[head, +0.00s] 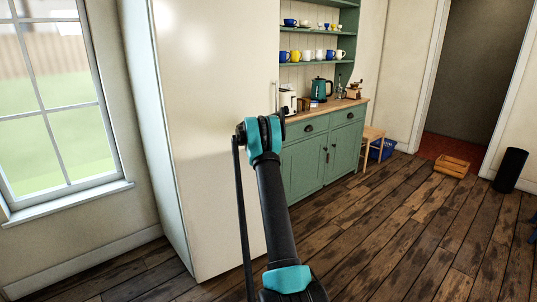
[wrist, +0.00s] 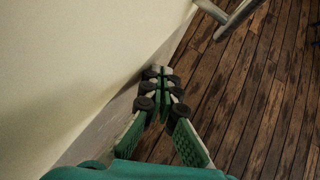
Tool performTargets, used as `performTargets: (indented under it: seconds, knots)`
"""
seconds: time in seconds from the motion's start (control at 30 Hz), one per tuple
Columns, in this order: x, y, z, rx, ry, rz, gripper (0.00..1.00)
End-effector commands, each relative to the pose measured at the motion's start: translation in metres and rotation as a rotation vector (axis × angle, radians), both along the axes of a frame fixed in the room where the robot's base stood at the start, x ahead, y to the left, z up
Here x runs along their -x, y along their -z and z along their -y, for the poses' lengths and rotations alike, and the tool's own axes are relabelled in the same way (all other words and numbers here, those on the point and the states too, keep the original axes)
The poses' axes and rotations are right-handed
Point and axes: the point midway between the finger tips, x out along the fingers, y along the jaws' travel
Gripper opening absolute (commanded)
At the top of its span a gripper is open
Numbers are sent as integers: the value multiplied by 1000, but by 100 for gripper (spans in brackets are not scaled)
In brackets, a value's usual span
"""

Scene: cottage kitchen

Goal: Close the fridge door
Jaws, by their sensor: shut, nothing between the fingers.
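The tall cream-white fridge (head: 215,70) stands left of centre in the head view, its broad front facing me. No open gap shows along the door edges I can see, but my arm covers part of its right side, so I cannot tell how the door stands. A pale bar handle (head: 277,96) shows at its right edge, and a metal bar shows at the top of the wrist view (wrist: 238,20). My gripper (wrist: 158,74) is shut and empty, beside the pale fridge surface (wrist: 70,60) in the wrist view. Whether it touches is unclear. The head view hides its fingers behind my arm.
A green dresser (head: 322,155) with mugs, a kettle and a toaster stands right of the fridge. A window (head: 50,100) is on the left. A wooden crate (head: 451,166) and a black bin (head: 510,170) stand far right. The wooden floor (head: 390,235) between is clear.

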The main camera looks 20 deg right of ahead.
Motion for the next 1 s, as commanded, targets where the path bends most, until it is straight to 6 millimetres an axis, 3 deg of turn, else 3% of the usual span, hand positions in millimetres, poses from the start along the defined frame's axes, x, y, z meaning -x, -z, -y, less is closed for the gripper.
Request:
performTargets:
  seconds: [0.2, 0.5, 1.0]
  knots:
    - [-35, 1, -4, -1, -44, 1, 0]
    - [-66, 0, -10, 0, -112, 1, 0]
    - [-78, 0, -14, 1, -140, 4, 0]
